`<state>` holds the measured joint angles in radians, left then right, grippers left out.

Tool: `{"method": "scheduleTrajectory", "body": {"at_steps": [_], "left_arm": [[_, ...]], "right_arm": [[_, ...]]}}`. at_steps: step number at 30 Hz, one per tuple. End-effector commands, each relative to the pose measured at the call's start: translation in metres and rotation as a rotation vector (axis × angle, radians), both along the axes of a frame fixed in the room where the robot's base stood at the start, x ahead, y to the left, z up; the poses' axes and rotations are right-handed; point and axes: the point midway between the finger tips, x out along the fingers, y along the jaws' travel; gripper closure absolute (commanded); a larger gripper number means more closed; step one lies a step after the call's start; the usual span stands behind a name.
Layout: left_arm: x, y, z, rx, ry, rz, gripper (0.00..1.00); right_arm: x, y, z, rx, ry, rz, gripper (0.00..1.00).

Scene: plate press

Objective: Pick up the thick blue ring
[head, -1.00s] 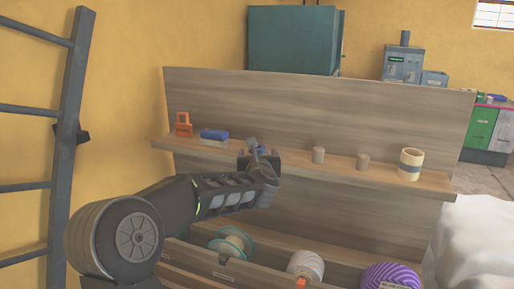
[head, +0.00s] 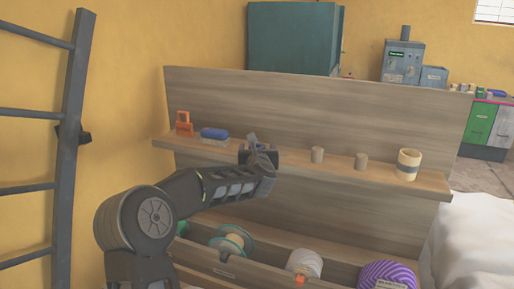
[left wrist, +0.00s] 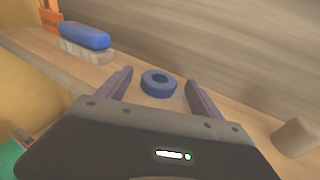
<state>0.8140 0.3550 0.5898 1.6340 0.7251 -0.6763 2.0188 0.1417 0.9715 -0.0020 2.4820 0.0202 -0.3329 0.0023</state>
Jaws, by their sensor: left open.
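The thick blue ring (left wrist: 158,84) lies flat on the wooden shelf (left wrist: 95,75) in the left wrist view, its hole facing up. It sits ahead of my left gripper (left wrist: 160,90), between the lines of the two spread fingers, and no finger visibly touches it. In the head view my left gripper (head: 260,155) is over the shelf and hides most or all of the ring. The left gripper is open and empty. My right gripper is in neither view.
A blue-topped brush (head: 214,134) and an orange object (head: 183,123) stand left on the shelf. Two small cylinders (head: 317,154) and a cream roll (head: 408,164) stand to the right. Spools (head: 232,243) lie in the bin below. A tall back panel (head: 320,105) rises behind.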

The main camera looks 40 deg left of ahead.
Motion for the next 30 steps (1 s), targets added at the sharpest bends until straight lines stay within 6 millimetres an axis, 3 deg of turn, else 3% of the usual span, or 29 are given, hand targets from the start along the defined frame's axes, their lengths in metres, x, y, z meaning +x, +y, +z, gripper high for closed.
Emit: {"method": "scheduleTrajectory", "body": {"at_steps": [12, 30], "left_arm": [[-0.0002, -0.0001, -0.0001, 0.0, 0.0, 0.0, 0.25], [-0.0003, -0.0001, -0.0002, 0.0, 0.0, 0.0, 0.74]], "right_arm": [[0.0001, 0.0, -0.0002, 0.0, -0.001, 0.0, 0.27], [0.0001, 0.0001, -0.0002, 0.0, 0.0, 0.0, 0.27]]}}
